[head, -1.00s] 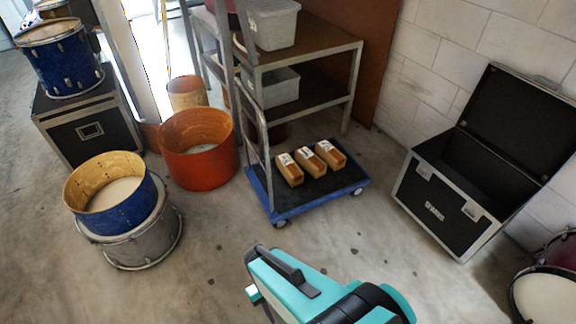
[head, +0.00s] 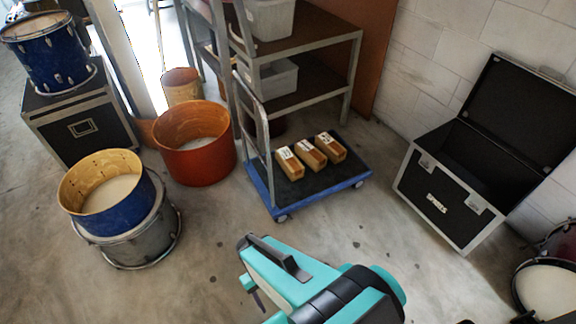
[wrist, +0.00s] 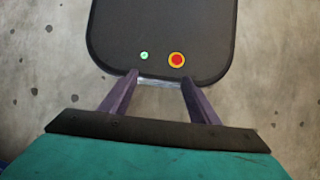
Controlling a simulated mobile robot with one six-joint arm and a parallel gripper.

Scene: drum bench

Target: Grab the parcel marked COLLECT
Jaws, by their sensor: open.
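Three small tan parcels with white labels lie side by side on a blue-edged flatbed trolley (head: 327,187) in the head view: a left parcel (head: 290,166), a middle parcel (head: 311,156) and a right parcel (head: 331,148). Their labels are too small to read, so I cannot tell which is marked COLLECT. My gripper is in front of the trolley, apart from the parcels. In the wrist view my gripper (wrist: 160,88) is open, its two fingers spread with nothing between them. No parcel shows in the wrist view.
A metal shelf (head: 318,47) with grey bins stands behind the trolley, whose upright handle (head: 262,125) rises at its left. An open black case (head: 440,195) is at right. An orange drum shell (head: 200,160) and stacked drums (head: 110,205) are at left. Bare floor lies between.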

